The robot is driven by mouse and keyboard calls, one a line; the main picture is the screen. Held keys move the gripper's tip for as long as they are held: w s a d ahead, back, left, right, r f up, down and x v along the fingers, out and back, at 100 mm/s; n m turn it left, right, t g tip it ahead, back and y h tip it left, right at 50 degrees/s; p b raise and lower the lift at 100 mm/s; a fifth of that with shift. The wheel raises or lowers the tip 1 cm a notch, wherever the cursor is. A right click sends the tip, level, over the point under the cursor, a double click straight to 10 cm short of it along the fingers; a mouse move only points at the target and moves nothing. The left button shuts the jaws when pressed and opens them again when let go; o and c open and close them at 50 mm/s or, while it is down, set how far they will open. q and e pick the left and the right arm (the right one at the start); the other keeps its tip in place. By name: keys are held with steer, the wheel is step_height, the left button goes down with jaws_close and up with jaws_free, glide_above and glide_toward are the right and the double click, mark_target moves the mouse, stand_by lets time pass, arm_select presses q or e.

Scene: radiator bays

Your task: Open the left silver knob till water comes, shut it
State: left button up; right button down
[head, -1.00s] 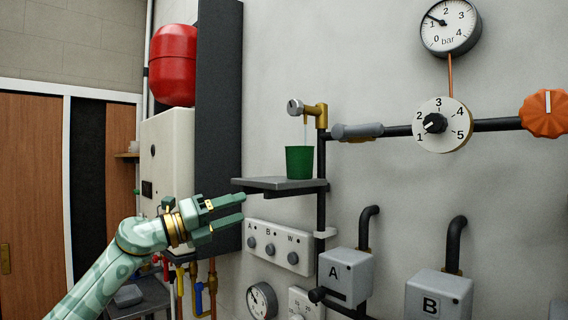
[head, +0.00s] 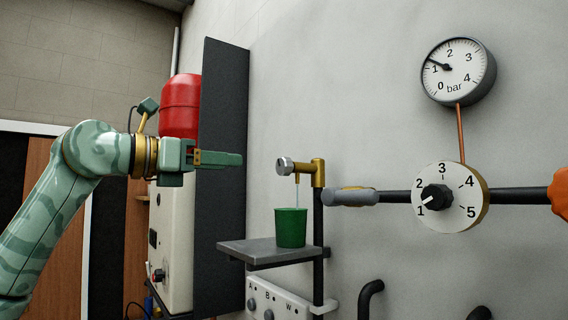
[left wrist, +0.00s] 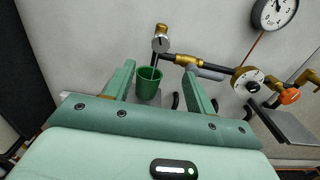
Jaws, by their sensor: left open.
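The left silver knob (head: 284,166) sits on the front of a brass tap (head: 318,170); it also shows in the left wrist view (left wrist: 160,44). A thin pale stream (head: 297,195) runs from the spout down into a green cup (head: 291,228). The cup stands on a grey shelf (head: 262,250) under the spout. My left gripper (head: 240,159) is open and empty, left of the knob and apart from it. In the left wrist view the knob and cup (left wrist: 148,84) appear between and beyond its fingers (left wrist: 160,70). My right gripper is not in view.
A grey-handled valve (head: 350,197), a numbered dial (head: 437,198) and an orange knob (head: 560,193) lie along the pipe to the right. A gauge (head: 458,70) hangs above. A dark panel (head: 222,120) and red tank (head: 180,105) stand behind my gripper.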

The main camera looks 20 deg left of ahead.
arm_select(q)
steer(key=p, duration=0.2)
glide_toward(280, 167)
steer(key=x, duration=0.2)
steer(key=p+x, duration=0.2)
steer(key=x, duration=0.5)
steer(key=shift+w+d+r, duration=0.1)
steer(key=shift+w+d, duration=0.05)
steer(key=shift+w, duration=0.1)
steer(key=shift+w+d+p, duration=0.3)
steer(key=shift+w+d, duration=0.05)
steer(key=shift+w, duration=0.1)
steer(key=shift+w+d, duration=0.15)
steer(key=shift+w, duration=0.05)
steer(key=shift+s, duration=0.1)
steer(key=c, duration=1)
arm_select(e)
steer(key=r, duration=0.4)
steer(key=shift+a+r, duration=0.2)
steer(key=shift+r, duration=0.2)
